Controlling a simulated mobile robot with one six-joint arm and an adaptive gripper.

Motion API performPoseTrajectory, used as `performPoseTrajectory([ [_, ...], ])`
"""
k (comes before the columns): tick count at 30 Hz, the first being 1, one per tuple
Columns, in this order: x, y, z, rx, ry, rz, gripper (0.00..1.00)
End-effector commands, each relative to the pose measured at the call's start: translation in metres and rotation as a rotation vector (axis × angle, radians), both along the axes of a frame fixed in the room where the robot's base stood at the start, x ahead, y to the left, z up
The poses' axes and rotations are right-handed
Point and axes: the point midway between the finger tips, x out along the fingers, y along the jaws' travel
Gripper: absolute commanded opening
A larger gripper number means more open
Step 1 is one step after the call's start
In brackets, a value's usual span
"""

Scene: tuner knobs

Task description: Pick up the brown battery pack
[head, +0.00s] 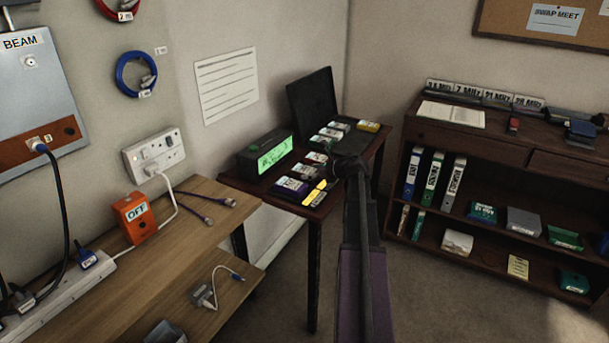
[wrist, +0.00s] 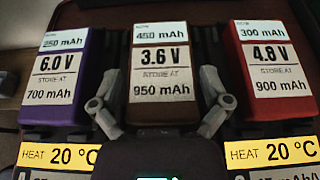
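The brown battery pack (wrist: 160,70) stands in the middle of a row of three in the wrist view, its label reading 450 mAh and 3.6 V. A purple pack (wrist: 65,70) labelled 6.0 V is to its left and a red pack (wrist: 270,70) labelled 4.8 V to its right. My gripper (wrist: 160,88) is open, with one finger in each gap beside the brown pack. I cannot tell whether the fingers touch it. In the head view my gripper (head: 346,167) is over the right side of the small dark table (head: 315,222).
A green-lit radio-like box (head: 265,155) and an open dark case (head: 312,98) stand on the table, with several other packs. Yellow HEAT 20 °C tags (wrist: 58,156) lie in front of the row. A wooden bench (head: 185,255) is at left, a bookshelf (head: 480,185) at right.

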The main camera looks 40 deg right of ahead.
Motion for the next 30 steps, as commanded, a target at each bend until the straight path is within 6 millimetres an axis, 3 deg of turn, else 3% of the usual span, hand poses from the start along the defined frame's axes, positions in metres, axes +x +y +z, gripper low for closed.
performPoseTrajectory([
  [1,0.000,0.000,0.000,0.000,0.000,0.000,0.70],
  [5,0.000,0.000,0.000,0.000,0.000,0.000,0.32],
  [6,0.000,0.000,0.000,0.000,0.000,0.000,0.30],
  [20,0.000,-0.001,0.004,0.000,0.000,-0.001,0.29],
  [30,-0.001,-0.001,0.025,0.001,0.000,-0.001,0.29],
])
